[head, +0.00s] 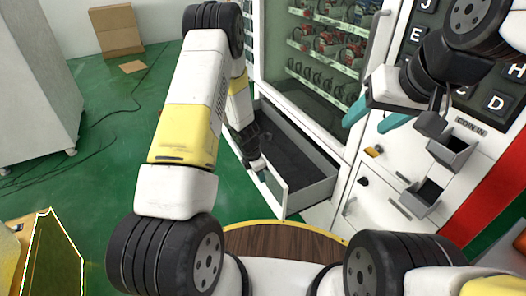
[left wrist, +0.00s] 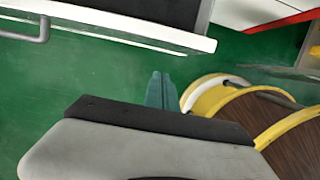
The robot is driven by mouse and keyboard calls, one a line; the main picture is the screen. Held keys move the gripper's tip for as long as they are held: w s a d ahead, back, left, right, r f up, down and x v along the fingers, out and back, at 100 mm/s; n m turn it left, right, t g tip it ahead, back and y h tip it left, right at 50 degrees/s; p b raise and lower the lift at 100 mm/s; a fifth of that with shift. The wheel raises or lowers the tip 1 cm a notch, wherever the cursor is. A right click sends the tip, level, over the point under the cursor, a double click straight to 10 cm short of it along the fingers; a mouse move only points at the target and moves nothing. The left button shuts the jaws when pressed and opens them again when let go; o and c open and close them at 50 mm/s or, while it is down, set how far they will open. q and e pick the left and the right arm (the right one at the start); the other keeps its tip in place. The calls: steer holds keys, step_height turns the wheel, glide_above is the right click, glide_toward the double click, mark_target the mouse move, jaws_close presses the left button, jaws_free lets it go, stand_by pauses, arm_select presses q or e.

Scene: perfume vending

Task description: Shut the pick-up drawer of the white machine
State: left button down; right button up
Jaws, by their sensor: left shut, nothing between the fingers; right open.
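The white machine's pick-up drawer (head: 312,190) stands pulled out, with a dark grey, empty-looking inside. Its white front panel (head: 272,192) faces left and toward me. In the left wrist view the drawer's white front edge (left wrist: 130,27) crosses the top, with a grey bar handle (left wrist: 28,35) at the left. My left gripper (head: 262,176) is shut and empty beside the drawer front; its teal fingertips show in the left wrist view (left wrist: 160,88), below the panel in the picture and seemingly apart from it. My right gripper (head: 374,117) is open and empty in front of the machine.
The white machine (head: 348,150) has a glass window with stocked shelves, a letter keypad and grey coin trays (head: 450,150). A round wooden top with a yellow rim (head: 285,240) lies close in front of me. A cardboard box (head: 116,30) stands far back left.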

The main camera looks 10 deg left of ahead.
mark_target(271, 174)
arm_select(q)
steer(key=w+d, duration=0.1)
steer(key=w+d+f, duration=0.1)
steer(key=d, duration=0.1)
steer(key=shift+w+d, duration=0.15)
steer(key=shift+d, duration=0.15)
